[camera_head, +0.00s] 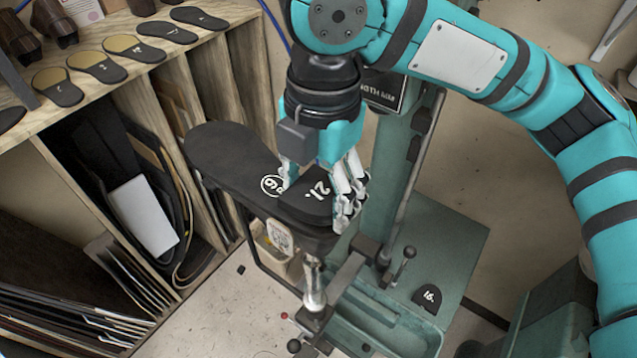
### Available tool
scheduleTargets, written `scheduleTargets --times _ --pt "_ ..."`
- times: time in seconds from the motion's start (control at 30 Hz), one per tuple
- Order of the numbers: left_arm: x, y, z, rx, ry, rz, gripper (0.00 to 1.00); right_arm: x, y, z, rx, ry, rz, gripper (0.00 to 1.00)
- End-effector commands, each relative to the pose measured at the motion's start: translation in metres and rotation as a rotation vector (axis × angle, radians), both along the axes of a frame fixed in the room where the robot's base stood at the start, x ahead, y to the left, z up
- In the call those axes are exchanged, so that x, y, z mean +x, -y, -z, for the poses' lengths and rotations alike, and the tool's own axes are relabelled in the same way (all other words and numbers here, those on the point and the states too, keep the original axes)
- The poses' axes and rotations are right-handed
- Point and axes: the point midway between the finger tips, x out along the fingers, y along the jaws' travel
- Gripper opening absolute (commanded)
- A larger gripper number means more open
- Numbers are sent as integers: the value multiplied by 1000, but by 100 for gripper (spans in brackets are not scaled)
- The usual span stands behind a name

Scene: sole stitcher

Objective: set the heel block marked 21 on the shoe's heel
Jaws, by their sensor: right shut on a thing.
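The shoe (228,155) is black and sits sole up on the stitching machine. Its toe points to the upper left and its heel end to the lower right, with a white circled mark near the heel. The black heel block marked 21 (313,207) is over the heel end, number facing up. My right gripper (318,192) comes down from above and is shut on this block. I cannot tell whether the block touches the sole or is slightly above it. The gripper's fingers hide part of the block and heel. My left gripper is not in view.
Another black heel block marked 16 (430,298) lies on the green machine (455,240) at the lower right. A wooden rack (75,112) with several soles on top stands at the left. A post and lever rise close to the right of the shoe.

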Motion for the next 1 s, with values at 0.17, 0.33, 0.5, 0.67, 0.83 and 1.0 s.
scheduleTargets --times 0.17,0.33,0.5,0.67,0.83,1.0 --pt "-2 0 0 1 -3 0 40 0 0 0 0 0 0 32" --pt "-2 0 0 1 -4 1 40 0 0 0 0 0 0 69" --pt "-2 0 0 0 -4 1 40 0 0 0 0 0 0 91" --pt "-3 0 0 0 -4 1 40 0 0 0 0 0 0 94" --pt "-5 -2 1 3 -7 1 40 0 0 -2 0 0 0 94" --pt "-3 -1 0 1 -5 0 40 1 0 -21 0 3 1 94"
